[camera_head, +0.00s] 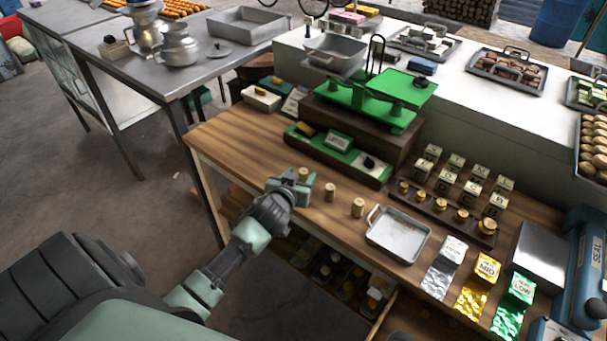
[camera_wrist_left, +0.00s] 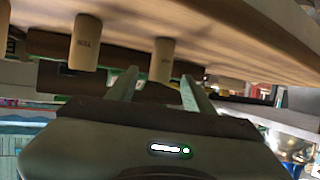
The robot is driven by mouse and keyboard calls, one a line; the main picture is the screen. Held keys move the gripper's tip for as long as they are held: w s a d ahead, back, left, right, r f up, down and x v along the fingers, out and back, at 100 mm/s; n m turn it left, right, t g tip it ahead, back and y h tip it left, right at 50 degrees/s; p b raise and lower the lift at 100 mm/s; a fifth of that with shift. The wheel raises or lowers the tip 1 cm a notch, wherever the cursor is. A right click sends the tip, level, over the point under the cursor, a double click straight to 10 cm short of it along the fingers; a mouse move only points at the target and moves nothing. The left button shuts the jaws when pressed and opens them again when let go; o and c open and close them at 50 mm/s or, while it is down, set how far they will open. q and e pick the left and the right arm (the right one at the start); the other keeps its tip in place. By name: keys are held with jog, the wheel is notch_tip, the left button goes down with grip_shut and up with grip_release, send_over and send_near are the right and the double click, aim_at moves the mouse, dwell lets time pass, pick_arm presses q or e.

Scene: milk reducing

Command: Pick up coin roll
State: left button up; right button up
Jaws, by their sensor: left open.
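Three small tan coin rolls stand upright on the wooden table: the left one (camera_head: 304,174), the middle one (camera_head: 329,192) and the right one (camera_head: 358,207). My left gripper (camera_head: 291,182) is open at the table's front edge, close to the left roll and partly covering it. In the left wrist view, which looks upside down, one roll (camera_wrist_left: 162,60) shows between the open fingers (camera_wrist_left: 160,84), near their tips. Another roll (camera_wrist_left: 85,42) is outside them to the left. I cannot tell whether the fingers touch the roll. My right gripper is not in view.
A metal tray (camera_head: 398,236) lies right of the rolls. A green balance scale (camera_head: 365,97) stands on a wooden base behind them. A rack of coins (camera_head: 440,207) and labelled foil packets (camera_head: 474,293) are at right. Shelves below hold small items.

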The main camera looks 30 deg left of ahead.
pick_arm(q)
jog(key=shift+w+a+f, duration=0.1)
jog(key=shift+w+f, duration=0.1)
jog(key=shift+w, duration=0.15)
jog(key=shift+s, duration=0.1)
grip_shut()
jog(key=shift+r, duration=0.1)
